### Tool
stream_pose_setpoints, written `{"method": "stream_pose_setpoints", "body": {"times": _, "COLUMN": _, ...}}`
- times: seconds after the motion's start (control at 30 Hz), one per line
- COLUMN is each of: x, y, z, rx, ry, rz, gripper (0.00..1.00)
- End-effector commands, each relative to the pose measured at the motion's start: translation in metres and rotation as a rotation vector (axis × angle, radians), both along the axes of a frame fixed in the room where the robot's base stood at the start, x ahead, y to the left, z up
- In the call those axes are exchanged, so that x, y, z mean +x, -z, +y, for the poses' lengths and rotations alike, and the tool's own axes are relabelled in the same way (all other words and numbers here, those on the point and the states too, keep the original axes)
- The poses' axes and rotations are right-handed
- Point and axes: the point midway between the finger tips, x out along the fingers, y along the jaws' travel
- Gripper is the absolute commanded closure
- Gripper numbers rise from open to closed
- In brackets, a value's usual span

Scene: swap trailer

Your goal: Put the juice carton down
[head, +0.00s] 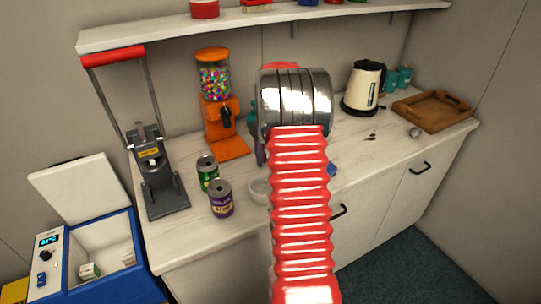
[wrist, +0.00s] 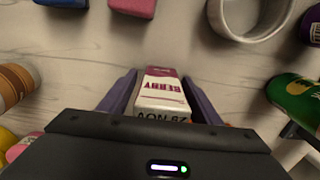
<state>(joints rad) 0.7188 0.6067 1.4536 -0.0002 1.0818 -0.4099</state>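The juice carton (wrist: 160,90), white and pink-purple with the word BERRY, shows in the wrist view between the two purple fingers of my gripper (wrist: 160,76). The fingers lie against its sides, so my gripper is shut on it. The wood-grained white counter is below; I cannot tell whether the carton touches it. In the head view my red arm hides the carton, and only a purple finger edge of my gripper (head: 260,155) shows above the counter (head: 240,229).
An orange candy dispenser (head: 216,100) and a lever press (head: 158,170) stand left. A kettle (head: 362,90) and wooden tray (head: 432,108) are right. An open cooler (head: 105,255) holds cartons.

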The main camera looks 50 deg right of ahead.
Motion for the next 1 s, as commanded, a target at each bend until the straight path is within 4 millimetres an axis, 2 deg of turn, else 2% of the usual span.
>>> {"method": "stream_pose_setpoints", "body": {"times": 0.27, "x": 0.000, "y": -0.001, "z": 0.000, "rx": 0.000, "ry": 0.000, "rz": -0.001, "gripper": 0.42}}
{"method": "stream_pose_setpoints", "body": {"times": 0.43, "x": 0.000, "y": -0.012, "z": 0.000, "rx": -0.002, "ry": 0.000, "rz": -0.002, "gripper": 0.42}}
{"method": "stream_pose_setpoints", "body": {"times": 1.0, "x": 0.001, "y": -0.104, "z": 0.000, "rx": -0.002, "ry": 0.000, "rz": -0.002, "gripper": 0.42}}
